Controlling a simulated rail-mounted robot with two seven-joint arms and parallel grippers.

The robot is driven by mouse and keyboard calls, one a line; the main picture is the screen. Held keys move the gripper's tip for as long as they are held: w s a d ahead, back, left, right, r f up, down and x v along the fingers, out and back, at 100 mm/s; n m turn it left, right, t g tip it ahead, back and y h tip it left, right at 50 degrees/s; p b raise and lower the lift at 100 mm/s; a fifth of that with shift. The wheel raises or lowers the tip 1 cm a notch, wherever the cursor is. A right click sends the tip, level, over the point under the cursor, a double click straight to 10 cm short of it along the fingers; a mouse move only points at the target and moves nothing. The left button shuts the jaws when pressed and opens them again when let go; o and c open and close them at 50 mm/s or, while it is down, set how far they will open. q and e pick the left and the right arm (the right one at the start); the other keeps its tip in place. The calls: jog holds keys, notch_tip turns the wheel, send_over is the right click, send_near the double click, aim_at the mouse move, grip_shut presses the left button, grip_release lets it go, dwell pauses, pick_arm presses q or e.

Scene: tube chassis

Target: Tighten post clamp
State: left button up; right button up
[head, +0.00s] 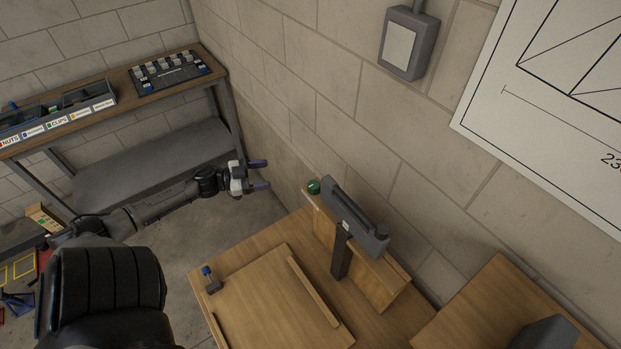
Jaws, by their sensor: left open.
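My left gripper (262,175) shows at the centre left with its two purple fingers spread apart. Nothing is between them. It hangs over the floor, to the left of the wooden bench (232,272) and apart from it. A dark upright post (341,252) stands on the bench against a wooden block. A long grey tool-like piece (352,212) lies along the top of the block. I cannot tell which of these is the post clamp. My right gripper is out of view.
A green round item (314,187) is at the block's far end. A concrete block wall (290,75) stands behind the bench. A shelf table (125,90) with labelled bins (60,118) stands at the back left. Open floor lies between it and the bench.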

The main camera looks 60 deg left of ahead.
aim_at(311, 184)
pick_arm(q)
jog(key=s+d+r+h, duration=0.1)
jog(key=s+d+h, duration=0.1)
jog(key=d+h, duration=0.3)
jog(key=shift+n+g, duration=0.3)
jog(key=shift+g, duration=0.1)
jog(key=x, duration=0.4)
jog(key=p+x, duration=0.1)
jog(key=x, duration=0.3)
jog(key=a+p+x, duration=0.1)
jog(key=x, duration=0.3)
jog(key=shift+w+d, duration=0.1)
jog(key=shift+w, duration=0.35)
jog(key=shift+x, duration=0.8)
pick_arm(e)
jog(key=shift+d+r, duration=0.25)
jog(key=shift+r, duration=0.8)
pick_arm(q)
jog(key=c, duration=0.9)
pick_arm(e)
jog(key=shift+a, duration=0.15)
